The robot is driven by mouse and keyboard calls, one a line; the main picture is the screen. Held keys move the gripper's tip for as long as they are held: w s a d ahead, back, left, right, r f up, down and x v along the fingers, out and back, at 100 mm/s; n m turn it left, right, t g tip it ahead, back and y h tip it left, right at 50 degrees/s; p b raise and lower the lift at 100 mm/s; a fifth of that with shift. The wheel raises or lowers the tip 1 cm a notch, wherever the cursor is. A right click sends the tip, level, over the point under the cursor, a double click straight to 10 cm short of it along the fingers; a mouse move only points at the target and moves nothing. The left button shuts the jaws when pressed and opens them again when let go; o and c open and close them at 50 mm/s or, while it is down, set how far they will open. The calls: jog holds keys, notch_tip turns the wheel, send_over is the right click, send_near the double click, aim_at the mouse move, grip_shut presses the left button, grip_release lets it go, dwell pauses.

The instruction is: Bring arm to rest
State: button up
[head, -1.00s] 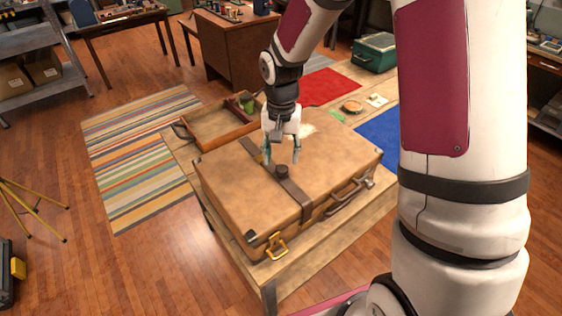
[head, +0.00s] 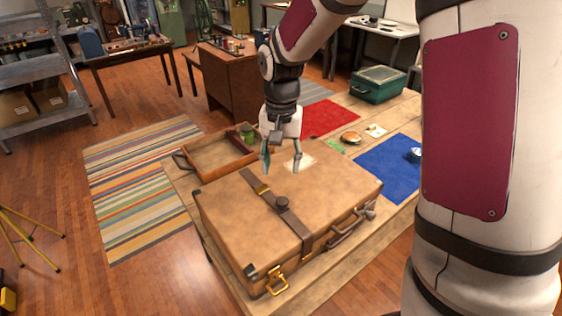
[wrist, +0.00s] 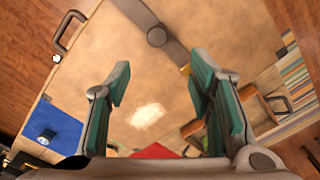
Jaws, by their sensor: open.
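My gripper (head: 282,160) is open and empty. It points down above the far part of a closed brown suitcase (head: 240,215), apart from its lid as far as I can tell. A dark strap (head: 290,216) with a round knob crosses the lid. My arm reaches out from the upper right, and its thick white and maroon links hide the right side of the head view.
The suitcase lies on a wooden table (head: 236,291). Beyond it are a wooden tray (head: 186,170) with a green item, a red mat (head: 330,118), a blue mat (head: 385,175) and a green box (head: 378,84). A yellow tripod (head: 30,246) stands on the floor at left.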

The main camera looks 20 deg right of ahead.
jog(key=s+d+r+n+t, duration=0.1)
jog(key=s+r+n+t, duration=0.15)
jog(key=s+r, duration=0.8)
jog(key=s+r+n+t, duration=0.3)
jog(key=s+r, duration=0.3)
jog(key=s, duration=0.5)
jog(key=shift+s+d, duration=0.15)
jog(key=shift+s, duration=0.15)
